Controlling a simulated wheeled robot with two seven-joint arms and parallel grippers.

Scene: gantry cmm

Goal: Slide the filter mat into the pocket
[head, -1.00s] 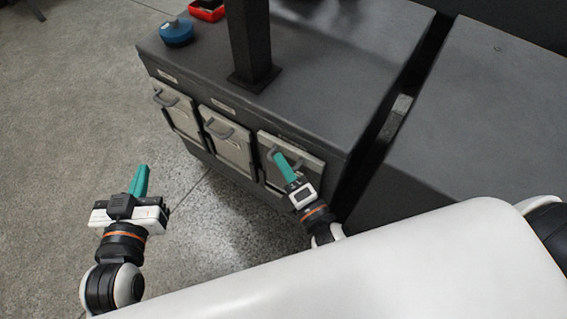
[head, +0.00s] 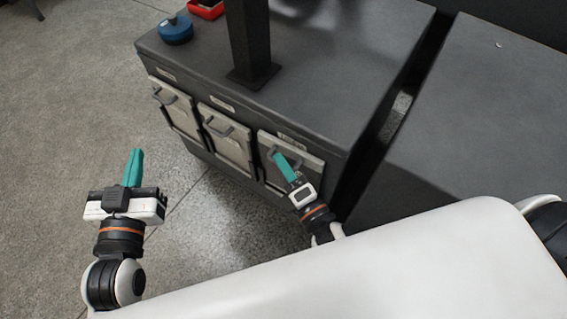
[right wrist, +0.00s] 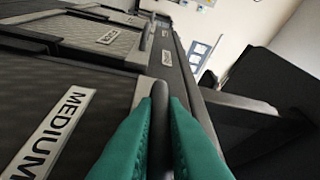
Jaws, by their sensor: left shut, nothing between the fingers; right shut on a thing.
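The rightmost grey filter mat (head: 308,160) sits at the cabinet's front, at the right end of a row of similar panels. My right gripper (head: 278,158) is shut on its dark handle. In the right wrist view the handle (right wrist: 160,92) stands between the teal fingers. The gripper and arm hide the mat's lower part in the head view, so I cannot tell how deep it sits in its pocket. My left gripper (head: 134,155) is shut and empty over the floor, left of the cabinet and apart from it.
Two other grey panels with handles, the middle one (head: 227,142) and the left one (head: 178,112), sit in the same cabinet. A label reading MEDIUM (right wrist: 52,132) shows in the right wrist view. A dark post (head: 248,45), blue round object (head: 175,31) and red tray (head: 206,9) stand on top.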

